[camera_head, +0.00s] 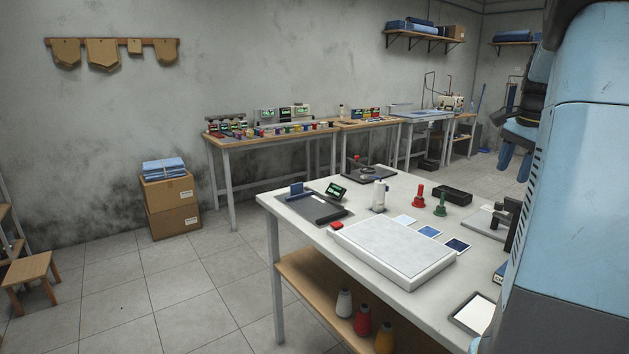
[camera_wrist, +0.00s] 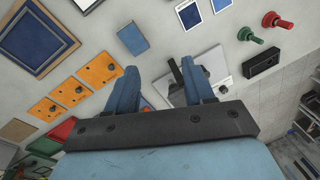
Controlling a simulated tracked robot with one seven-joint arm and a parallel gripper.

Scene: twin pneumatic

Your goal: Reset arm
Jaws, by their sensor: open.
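My gripper (camera_wrist: 159,84) shows in the wrist view with its two blue fingers spread apart and nothing between them. It hangs above a pale work surface. A grey plate with a dark device (camera_wrist: 190,75) lies below and beyond the fingers, partly hidden by the right one. In the head view my blue arm fills the right side. Blue finger-like parts show at its left edge, and the arm hides that part of the room.
The white table (camera_head: 300,208) holds a white pad (camera_head: 390,250), a red stamp (camera_head: 419,197), a green stamp (camera_head: 440,206), a black tray (camera_head: 453,195) and a white spool (camera_head: 379,195). Orange plates (camera_wrist: 71,91) lie left of my fingers. Open floor (camera_head: 130,290) lies left of the table.

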